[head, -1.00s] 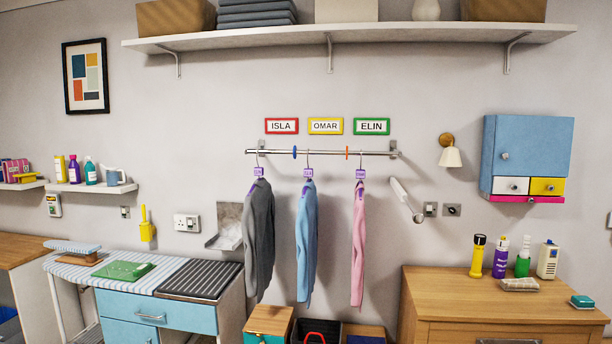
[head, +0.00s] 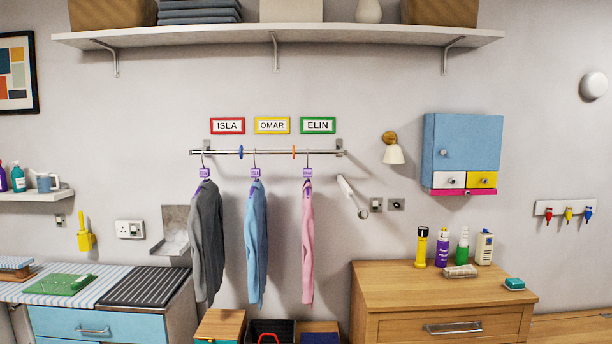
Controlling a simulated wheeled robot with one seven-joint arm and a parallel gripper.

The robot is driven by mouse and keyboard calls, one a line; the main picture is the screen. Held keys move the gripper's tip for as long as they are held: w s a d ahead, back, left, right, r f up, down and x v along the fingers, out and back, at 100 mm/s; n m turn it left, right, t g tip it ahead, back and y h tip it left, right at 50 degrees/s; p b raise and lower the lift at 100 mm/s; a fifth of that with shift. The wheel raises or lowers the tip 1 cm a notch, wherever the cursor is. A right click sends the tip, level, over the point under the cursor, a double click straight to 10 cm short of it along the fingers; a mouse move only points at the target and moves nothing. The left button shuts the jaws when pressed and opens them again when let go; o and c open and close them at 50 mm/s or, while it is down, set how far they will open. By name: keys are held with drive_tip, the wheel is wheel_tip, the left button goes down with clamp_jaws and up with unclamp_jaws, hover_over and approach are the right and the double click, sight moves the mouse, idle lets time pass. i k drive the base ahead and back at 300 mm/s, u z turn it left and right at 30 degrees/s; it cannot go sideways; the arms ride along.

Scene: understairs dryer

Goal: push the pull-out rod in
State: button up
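A rod-like fitting (head: 351,195), pale with a round metal knob (head: 363,213) at its near end, sticks out from the wall right of the pink garment. It looks like the pull-out rod, and it points out and down to the right in the picture. How far it is drawn out I cannot tell exactly. Nothing touches the knob. My gripper is not in view.
A metal rail (head: 270,152) holds a grey (head: 207,240), a blue (head: 255,240) and a pink garment (head: 307,240) on hangers. A wooden dresser (head: 440,300) with bottles stands below right. A blue cabinet (head: 462,145) hangs at right.

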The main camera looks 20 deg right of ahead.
sight(362, 213)
drive_tip(key=k, duration=0.55)
drive_tip(key=u, duration=0.4)
drive_tip(key=i, duration=1.4)
drive_tip(key=z, duration=0.35)
